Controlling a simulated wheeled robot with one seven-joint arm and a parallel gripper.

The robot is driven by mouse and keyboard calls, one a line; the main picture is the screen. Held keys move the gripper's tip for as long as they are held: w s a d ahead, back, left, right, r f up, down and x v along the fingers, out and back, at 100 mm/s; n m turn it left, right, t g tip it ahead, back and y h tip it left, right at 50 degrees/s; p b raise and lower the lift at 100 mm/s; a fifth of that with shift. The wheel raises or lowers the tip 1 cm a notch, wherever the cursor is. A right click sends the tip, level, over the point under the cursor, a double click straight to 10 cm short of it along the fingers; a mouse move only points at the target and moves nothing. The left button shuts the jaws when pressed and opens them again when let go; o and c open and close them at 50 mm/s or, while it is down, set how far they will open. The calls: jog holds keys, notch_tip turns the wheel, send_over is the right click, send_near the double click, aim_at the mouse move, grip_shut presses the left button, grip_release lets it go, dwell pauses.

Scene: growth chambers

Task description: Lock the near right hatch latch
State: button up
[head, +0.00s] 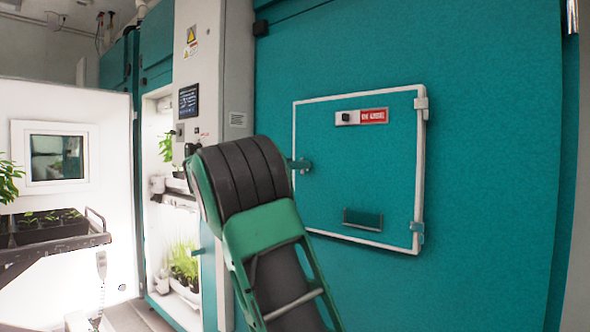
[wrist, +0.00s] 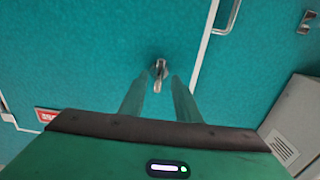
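In the head view, a square hatch with a white frame (head: 297,118) sits in the teal wall. A small metal latch (head: 300,164) is at its left edge, just past my arm. In the wrist view, a metal latch (wrist: 160,70) with a short lever pointing down the picture shows between the tips of my gripper (wrist: 159,80). The two fingers are apart, one on each side of it. I cannot tell whether either finger touches it. My gripper is hidden behind my arm in the head view.
The hatch has a red label (head: 374,116), a recessed handle (head: 362,219) and hinges (head: 421,104) on its right. Lit plant shelves (head: 180,201) stand left. A tray of seedlings (head: 60,232) is on a cart (head: 90,241) at far left. A vented grey panel (wrist: 290,125) is lower right in the wrist view.

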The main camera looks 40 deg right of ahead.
jog(key=shift+d, duration=0.35)
grip_shut()
jog(key=shift+w, duration=0.1)
